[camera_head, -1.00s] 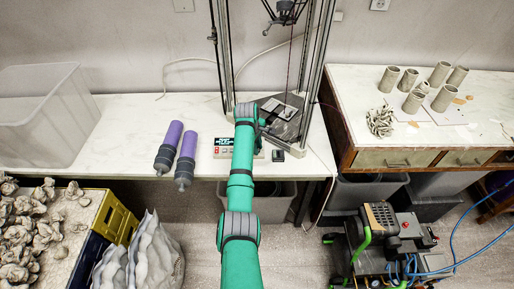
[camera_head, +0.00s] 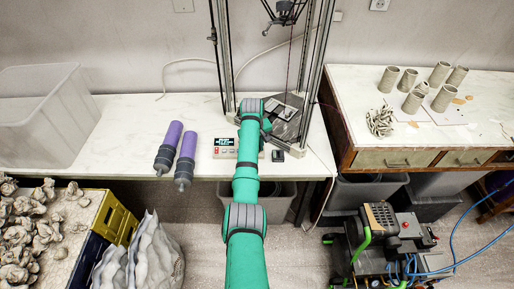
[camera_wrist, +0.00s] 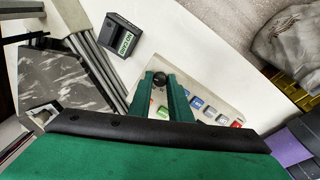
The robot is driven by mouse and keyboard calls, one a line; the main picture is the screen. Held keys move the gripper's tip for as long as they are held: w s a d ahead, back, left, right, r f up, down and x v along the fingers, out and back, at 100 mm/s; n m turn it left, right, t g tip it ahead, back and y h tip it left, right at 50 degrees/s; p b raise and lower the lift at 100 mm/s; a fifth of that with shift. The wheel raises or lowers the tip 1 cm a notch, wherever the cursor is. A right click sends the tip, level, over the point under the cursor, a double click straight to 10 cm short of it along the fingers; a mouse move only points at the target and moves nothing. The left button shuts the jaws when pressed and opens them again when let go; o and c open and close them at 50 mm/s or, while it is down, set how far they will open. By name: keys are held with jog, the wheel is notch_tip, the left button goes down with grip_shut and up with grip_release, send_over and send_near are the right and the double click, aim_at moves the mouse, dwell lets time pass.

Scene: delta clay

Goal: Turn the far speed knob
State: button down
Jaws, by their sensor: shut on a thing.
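The control panel (camera_head: 222,150) sits near the front edge of the white table, with a dark green-lit display. In the wrist view the panel (camera_wrist: 228,99) is pale, with several blue, green and red buttons. A round black knob (camera_wrist: 159,79) is at its end, between the tips of my gripper (camera_wrist: 161,82). The two green fingers are shut on this knob. In the head view my arm hides the gripper and this end of the panel. I see no second knob clearly.
A small black box with a green label (camera_wrist: 121,36) stands close to the gripper; it also shows in the head view (camera_head: 278,156). A metal frame (camera_head: 316,70) rises behind. Two purple-and-grey cylinders (camera_head: 187,150) lie left of the panel.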

jog(key=shift+m, duration=0.5)
jog(key=c, duration=1.6)
grip_release()
jog(key=shift+c, duration=0.2)
notch_tip(320, 180, up, 11)
jog(key=s, duration=0.1)
jog(key=shift+s+a+f, duration=0.15)
jog(key=shift+s+a, duration=0.1)
jog(key=shift+s, duration=0.15)
jog(key=shift+a, duration=0.1)
